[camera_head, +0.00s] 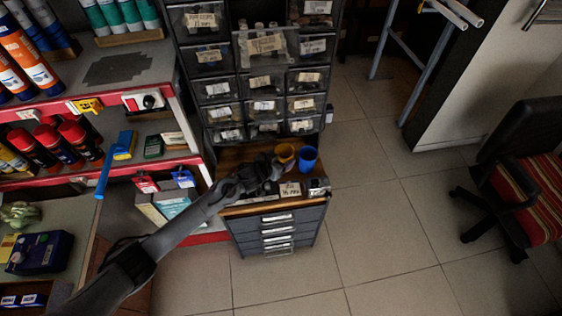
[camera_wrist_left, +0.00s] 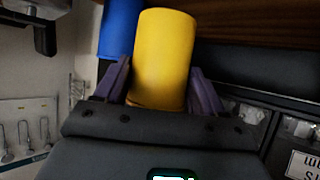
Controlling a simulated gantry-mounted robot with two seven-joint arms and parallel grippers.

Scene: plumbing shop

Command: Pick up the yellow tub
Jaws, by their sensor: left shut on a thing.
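The yellow tub (camera_head: 285,152) is at the back of the low cabinet's wooden top in the head view, beside a blue tub (camera_head: 307,158). My left gripper (camera_head: 277,166) reaches it from the left, and its dark hand hides part of the tub. In the left wrist view the yellow tub (camera_wrist_left: 163,60) stands between the two purple-grey fingers (camera_wrist_left: 160,92), which are shut on its sides. The blue tub (camera_wrist_left: 121,28) shows just behind it to the left. I cannot tell whether the yellow tub touches the wooden top. My right gripper is not in view.
A tall unit of labelled drawers (camera_head: 262,80) rises behind the low cabinet (camera_head: 272,232). Red-edged shelves (camera_head: 150,165) with cans and boxes stand at the left. A small labelled box (camera_head: 290,190) lies at the top's front edge. The tiled floor (camera_head: 395,240) is clear to the right, before an office chair (camera_head: 530,180).

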